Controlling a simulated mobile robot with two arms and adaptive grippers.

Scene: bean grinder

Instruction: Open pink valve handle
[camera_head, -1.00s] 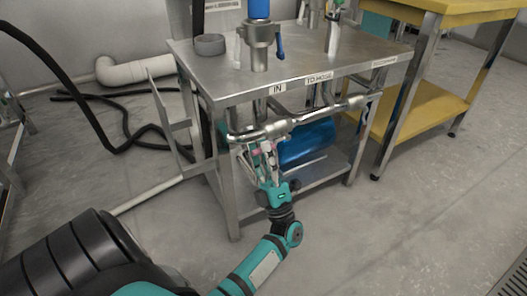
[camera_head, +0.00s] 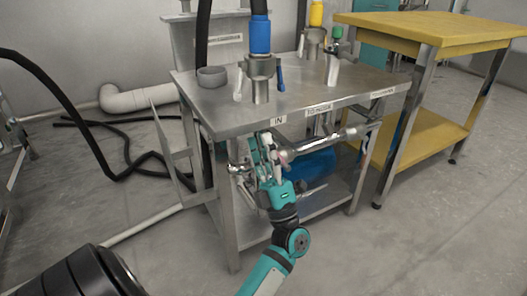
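The pink valve handle (camera_head: 283,157) shows only as a small pink patch on the pipework under the front edge of the steel table (camera_head: 225,117). It is mostly hidden by my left gripper. My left gripper (camera_head: 266,143) is upright in front of the horizontal pipe (camera_head: 330,141), just below the "IN" label, with its fingers right beside the pink patch. I cannot tell whether the fingers touch the handle or how far apart they are. My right gripper is not in view.
A blue cylinder (camera_head: 312,166) lies on the table's lower shelf. On top stand a blue-collared fitting (camera_head: 260,72) with a black hose and a grey cup (camera_head: 212,76). A yellow workbench (camera_head: 430,30) is at right. Black hoses lie on the floor at left; the front floor is clear.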

